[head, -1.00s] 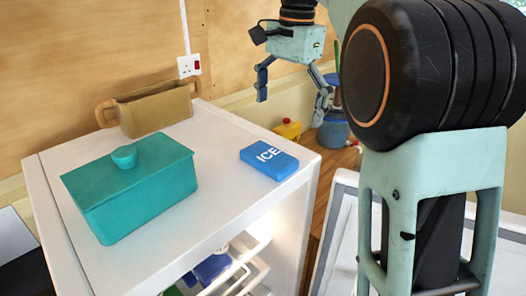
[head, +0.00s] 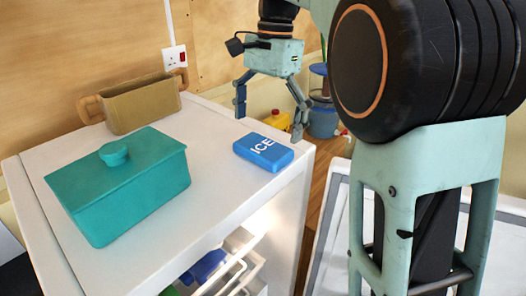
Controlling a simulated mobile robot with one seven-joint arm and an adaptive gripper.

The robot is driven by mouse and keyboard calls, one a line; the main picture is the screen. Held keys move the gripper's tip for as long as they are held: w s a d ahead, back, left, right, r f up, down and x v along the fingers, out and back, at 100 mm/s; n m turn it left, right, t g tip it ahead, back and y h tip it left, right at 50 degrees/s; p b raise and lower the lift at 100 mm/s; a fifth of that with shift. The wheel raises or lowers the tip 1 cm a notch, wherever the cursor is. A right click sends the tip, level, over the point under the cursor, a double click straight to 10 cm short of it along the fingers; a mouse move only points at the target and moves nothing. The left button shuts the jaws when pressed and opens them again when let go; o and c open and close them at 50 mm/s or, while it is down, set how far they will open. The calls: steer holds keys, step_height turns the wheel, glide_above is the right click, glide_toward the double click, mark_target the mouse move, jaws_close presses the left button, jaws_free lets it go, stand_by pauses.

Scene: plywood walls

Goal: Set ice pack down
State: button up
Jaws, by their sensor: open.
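The blue ice pack (head: 262,152), marked ICE in white, lies flat on the white top of the cabinet (head: 215,200), near its right edge. My gripper (head: 270,125) is open and empty, with its fingers pointing down. It appears above and slightly behind the ice pack in the head view. One finger shows to the left of the pack's far side and the other near its right end. I cannot tell the exact gap between the fingertips and the pack.
A teal lidded box (head: 120,185) stands on the cabinet's left part. A brown two-handled container (head: 143,105) stands at the back by the plywood wall. An open drawer (head: 235,265) juts out below. A blue container (head: 323,120) and a yellow object (head: 277,119) stand beyond the cabinet.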

mark_target(263, 146)
steer(key=shift+s+a+f, duration=0.1)
steer(key=shift+a+f, duration=0.05)
steer(key=shift+f, duration=0.85)
steer(key=shift+s+a+f, duration=0.1)
steer(key=shift+a+f, duration=0.05)
steer(key=shift+f, duration=0.8)
steer(key=shift+c, duration=0.3)
steer(key=c, duration=1.2)
steer(key=shift+w+r, duration=0.1)
steer(key=shift+r, duration=0.6)
steer(key=s+d+r, duration=0.1)
steer(key=r, duration=0.1)
steer(key=s+r, duration=0.1)
steer(key=r, duration=0.2)
steer(key=s+d+r, duration=0.1)
steer(key=s+r, duration=0.1)
steer(key=shift+d+r+b, duration=0.15)
steer(key=shift+d+b, duration=0.15)
steer(key=shift+d, duration=0.05)
steer(key=s+d+r+b, duration=0.1)
steer(key=s+d+r, duration=0.3)
steer(key=s, duration=0.3)
steer(key=shift+s+d+r, duration=0.15)
steer(key=shift+s+d, duration=0.2)
steer(key=shift+d, duration=0.2)
